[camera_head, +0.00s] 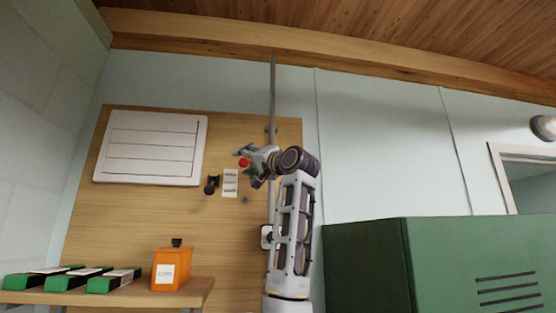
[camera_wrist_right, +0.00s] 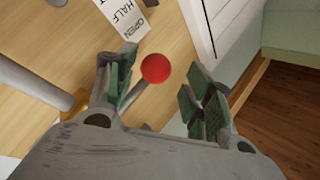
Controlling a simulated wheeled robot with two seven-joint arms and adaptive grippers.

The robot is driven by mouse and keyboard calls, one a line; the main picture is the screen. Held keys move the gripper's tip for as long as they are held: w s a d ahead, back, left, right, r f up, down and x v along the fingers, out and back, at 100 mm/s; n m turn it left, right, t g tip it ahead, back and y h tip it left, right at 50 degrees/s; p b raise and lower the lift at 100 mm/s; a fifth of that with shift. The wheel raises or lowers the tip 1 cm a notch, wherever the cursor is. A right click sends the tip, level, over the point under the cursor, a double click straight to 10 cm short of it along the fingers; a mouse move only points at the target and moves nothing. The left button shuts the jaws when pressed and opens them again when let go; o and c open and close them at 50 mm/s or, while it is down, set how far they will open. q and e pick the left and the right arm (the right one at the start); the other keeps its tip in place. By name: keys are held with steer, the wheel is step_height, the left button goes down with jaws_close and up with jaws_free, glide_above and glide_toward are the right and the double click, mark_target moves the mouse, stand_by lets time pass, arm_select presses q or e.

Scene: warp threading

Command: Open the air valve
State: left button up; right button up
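The valve's red ball knob (camera_head: 243,162) shows in front of the wooden board, beside the vertical grey pipe (camera_head: 272,95). A label strip (camera_head: 230,183) is just below it; in the right wrist view the label (camera_wrist_right: 124,18) reads OPEN and HALF. My right gripper (camera_head: 246,161) is at the knob. In the right wrist view its green-padded fingers (camera_wrist_right: 158,82) are apart, with the red knob (camera_wrist_right: 155,67) between them, closer to the left finger. A thin grey lever runs down from the knob. The valve body is hidden behind my gripper. My left gripper is not in view.
A black fitting (camera_head: 211,185) is on the board left of the label. A white lined panel (camera_head: 150,147) hangs at upper left. An orange box (camera_head: 171,269) and several green-black boxes (camera_head: 113,281) stand on a shelf below. A green cabinet (camera_head: 440,265) fills the lower right.

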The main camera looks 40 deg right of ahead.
steer(key=r+b+v, duration=0.2)
steer(key=b+v, duration=0.4)
steer(key=v, duration=0.7)
steer(key=shift+s+d, duration=0.3)
steer(key=shift+s, duration=0.1)
stand_by(0.7)
steer(key=shift+f, duration=0.1)
stand_by(0.3)
